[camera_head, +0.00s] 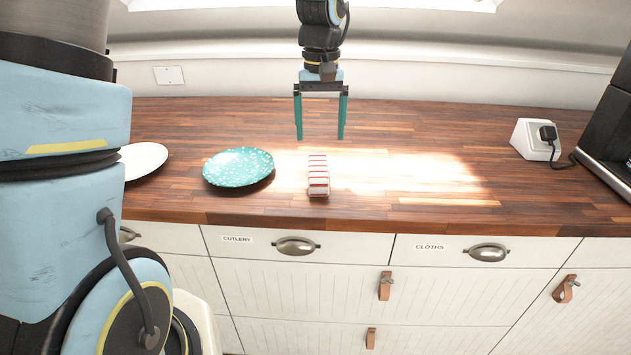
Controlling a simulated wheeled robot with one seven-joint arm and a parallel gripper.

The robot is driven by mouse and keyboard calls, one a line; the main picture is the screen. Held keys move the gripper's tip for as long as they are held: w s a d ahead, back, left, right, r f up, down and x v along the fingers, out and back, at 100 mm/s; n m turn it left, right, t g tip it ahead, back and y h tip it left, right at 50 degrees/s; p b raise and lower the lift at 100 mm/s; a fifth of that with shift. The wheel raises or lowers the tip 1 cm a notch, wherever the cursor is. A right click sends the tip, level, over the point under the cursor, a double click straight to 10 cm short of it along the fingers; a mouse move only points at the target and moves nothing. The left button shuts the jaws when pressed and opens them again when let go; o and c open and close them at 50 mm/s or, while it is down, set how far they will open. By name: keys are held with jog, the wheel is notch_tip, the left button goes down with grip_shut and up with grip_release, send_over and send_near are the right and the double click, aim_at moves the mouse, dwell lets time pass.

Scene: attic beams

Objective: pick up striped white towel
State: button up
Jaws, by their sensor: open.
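The striped towel (318,176), white with red stripes, lies as a narrow folded strip on the wooden countertop, close to its front edge. My gripper (320,138) points down with its two teal fingers apart. Nothing is between the fingers. In the picture it is just above and behind the towel and does not appear to touch it. How high the fingertips are over the counter is hard to tell.
A teal speckled plate (238,167) lies just left of the towel. A white plate (143,159) is farther left, partly hidden by my arm. A white socket box with a plug (534,139) and a dark appliance (612,125) stand at right. The counter (430,205) right of the towel is clear.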

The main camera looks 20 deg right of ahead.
aim_at(318, 167)
jog(key=f+p, duration=0.1)
jog(key=f, duration=0.2)
jog(key=f+p, duration=0.1)
jog(key=f, duration=0.2)
jog(key=f+p, duration=0.1)
jog(key=f, duration=0.3)
jog(key=shift+s+a, duration=0.1)
jog(key=shift+a, duration=0.2)
jog(key=c, duration=1.4)
notch_tip(318, 167, up, 10)
jog(key=shift+b, duration=1.2)
jog(key=shift+c, duration=0.2)
jog(key=o, duration=0.7)
jog(key=c, duration=0.5)
jog(key=shift+c, duration=0.2)
